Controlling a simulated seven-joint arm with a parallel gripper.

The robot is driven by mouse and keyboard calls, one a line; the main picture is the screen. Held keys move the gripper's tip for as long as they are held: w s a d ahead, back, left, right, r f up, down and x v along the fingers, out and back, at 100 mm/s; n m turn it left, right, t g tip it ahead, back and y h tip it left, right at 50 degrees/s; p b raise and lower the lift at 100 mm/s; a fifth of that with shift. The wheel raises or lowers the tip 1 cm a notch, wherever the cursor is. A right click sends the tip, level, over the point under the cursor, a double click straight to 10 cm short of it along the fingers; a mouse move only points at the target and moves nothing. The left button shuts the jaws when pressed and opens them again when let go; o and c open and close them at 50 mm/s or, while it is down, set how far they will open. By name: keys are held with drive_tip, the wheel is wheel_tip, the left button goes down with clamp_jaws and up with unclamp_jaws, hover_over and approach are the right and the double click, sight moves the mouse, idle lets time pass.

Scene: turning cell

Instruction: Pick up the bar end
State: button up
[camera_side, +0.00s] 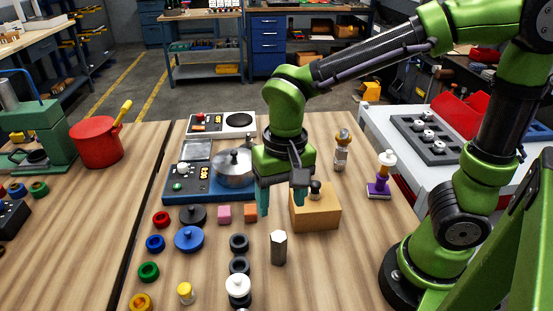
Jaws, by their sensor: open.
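A short, upright six-sided bar piece (279,249), dark on its sides with a pale top, stands on the wooden table; it looks like the bar end. My gripper (281,205) hangs over the table, behind and above this piece in the picture. Its two teal fingers are apart, with nothing visible between them. The piece appears clear of both fingers. The exact height of the fingertips above the table is hard to tell.
A wooden block (316,211) with a dark knob stands right by my right finger. A steel pot (233,168) sits behind left. Pink and orange cubes (250,213), black rings (239,243) and a white-topped stack (238,287) lie left of the bar piece. Table to its right is clear.

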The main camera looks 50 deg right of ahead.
drive_tip(key=m, duration=0.2)
approach(278, 251)
drive_tip(key=f, duration=0.2)
drive_tip(key=d+f, duration=0.1)
drive_tip(key=f, duration=0.3)
drive_tip(key=shift+w+d, duration=0.2)
drive_tip(key=shift+w, duration=0.15)
drive_tip(key=shift+w+a+f, duration=0.1)
drive_tip(key=shift+f, duration=1.5)
drive_tip(key=shift+w+a+f, duration=0.1)
drive_tip(key=shift+f, duration=1.5)
clamp_jaws()
